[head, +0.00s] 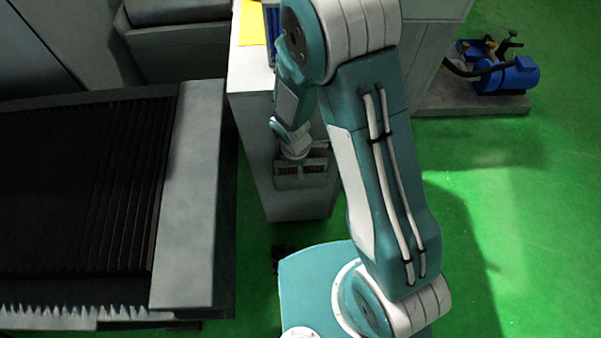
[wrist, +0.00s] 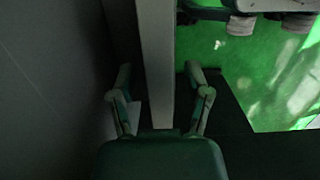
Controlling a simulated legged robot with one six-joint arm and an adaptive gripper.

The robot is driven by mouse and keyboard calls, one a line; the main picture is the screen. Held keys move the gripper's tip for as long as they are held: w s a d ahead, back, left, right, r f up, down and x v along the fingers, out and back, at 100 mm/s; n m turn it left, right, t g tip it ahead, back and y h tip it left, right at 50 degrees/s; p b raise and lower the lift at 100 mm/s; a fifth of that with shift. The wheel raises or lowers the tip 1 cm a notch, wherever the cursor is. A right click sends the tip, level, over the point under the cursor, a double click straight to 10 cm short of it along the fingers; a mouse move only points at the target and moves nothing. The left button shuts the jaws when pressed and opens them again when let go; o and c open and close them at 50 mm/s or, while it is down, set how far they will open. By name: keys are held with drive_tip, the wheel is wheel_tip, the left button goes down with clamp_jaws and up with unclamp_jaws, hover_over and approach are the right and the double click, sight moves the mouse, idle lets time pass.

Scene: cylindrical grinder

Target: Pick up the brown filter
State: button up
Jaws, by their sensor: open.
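A small grey-framed piece with brownish slats (head: 314,168) shows on the face of the pale cabinet in the head view. It may be the brown filter, but my wrist partly covers it. In the wrist view my gripper (wrist: 158,70) has its two fingers spread wide. A long grey bar or panel edge (wrist: 157,65) runs between the fingers, with gaps to both fingertips. I cannot tell whether this bar is part of the filter. No brown surface shows clearly in the wrist view. In the head view the fingers are too small to make out.
The pale cabinet (head: 290,205) stands close to my gripper. A grey machine bed with dark bellows (head: 80,190) is at the left. A blue motor pump (head: 508,76) stands at the upper right. The green floor (head: 530,220) at the right is clear.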

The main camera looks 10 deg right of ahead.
clamp_jaws()
